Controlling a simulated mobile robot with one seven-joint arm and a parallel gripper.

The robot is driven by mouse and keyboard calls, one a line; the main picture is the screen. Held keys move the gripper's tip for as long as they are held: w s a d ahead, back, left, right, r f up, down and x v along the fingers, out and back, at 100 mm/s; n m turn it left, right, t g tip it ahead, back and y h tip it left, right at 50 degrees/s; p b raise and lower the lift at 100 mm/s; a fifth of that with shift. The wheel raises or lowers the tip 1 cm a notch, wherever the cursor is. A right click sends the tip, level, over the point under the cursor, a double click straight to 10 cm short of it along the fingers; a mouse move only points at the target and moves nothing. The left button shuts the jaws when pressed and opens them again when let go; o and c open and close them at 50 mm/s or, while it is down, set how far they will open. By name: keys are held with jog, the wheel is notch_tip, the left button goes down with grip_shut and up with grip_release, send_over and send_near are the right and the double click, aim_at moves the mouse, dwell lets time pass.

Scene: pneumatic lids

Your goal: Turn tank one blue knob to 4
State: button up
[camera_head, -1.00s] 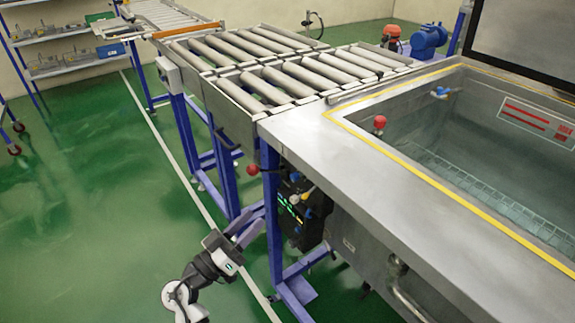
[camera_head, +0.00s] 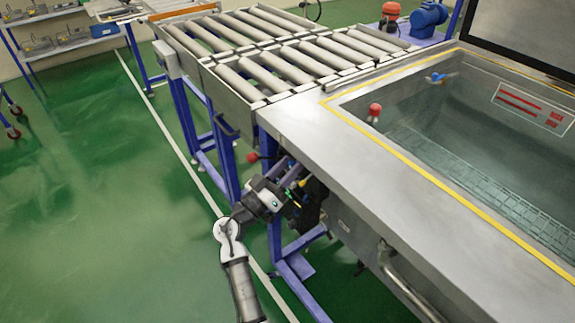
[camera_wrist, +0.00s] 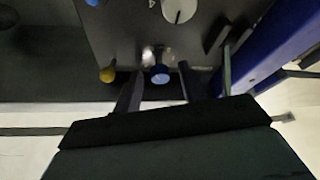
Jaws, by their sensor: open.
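In the wrist view a small blue knob (camera_wrist: 160,75) sticks out from a dark panel (camera_wrist: 125,30). A white round dial (camera_wrist: 179,9) is above it with a printed 4 to its left. My gripper (camera_wrist: 160,82) is open, with one finger on each side of the blue knob in the picture. I cannot tell whether the fingers touch it. In the head view my gripper (camera_head: 290,188) is at the panel under the steel counter, and my arm hides most of the panel there. The knob's setting is not readable.
In the wrist view a yellow knob (camera_wrist: 108,73) is left of the blue one, and another blue part (camera_wrist: 92,2) is at the top edge. A blue frame post (camera_wrist: 280,40) stands close on the right. The head view shows a red knob (camera_head: 252,157) near the panel.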

jog(key=shift+c, duration=0.4)
grip_shut()
jog(key=shift+n, duration=0.4)
jog(key=n+y+p, duration=0.1)
jog(key=n, duration=0.1)
jog(key=n+t+y+p, duration=0.1)
jog(key=n, duration=0.1)
jog(key=n+y+p, duration=0.1)
jog(key=n, duration=0.1)
jog(key=shift+s+d+r, duration=0.1)
jog(key=shift+r, duration=0.15)
jog(key=n+y+p, duration=0.1)
jog(key=n+p, duration=0.1)
jog(key=n+y+p, duration=0.1)
jog(key=n+p, duration=0.3)
jog(key=shift+r+y, duration=0.25)
jog(key=shift+y, duration=0.15)
jog(key=n+g+y+p, duration=0.1)
jog(key=n+p, duration=0.2)
jog(key=shift+f+n, duration=0.1)
jog(key=shift+n, duration=0.3)
jog(key=shift+f+n+g+p, duration=0.1)
jog(key=shift+n+g+p, duration=0.6)
jog(key=shift+n, duration=1.2)
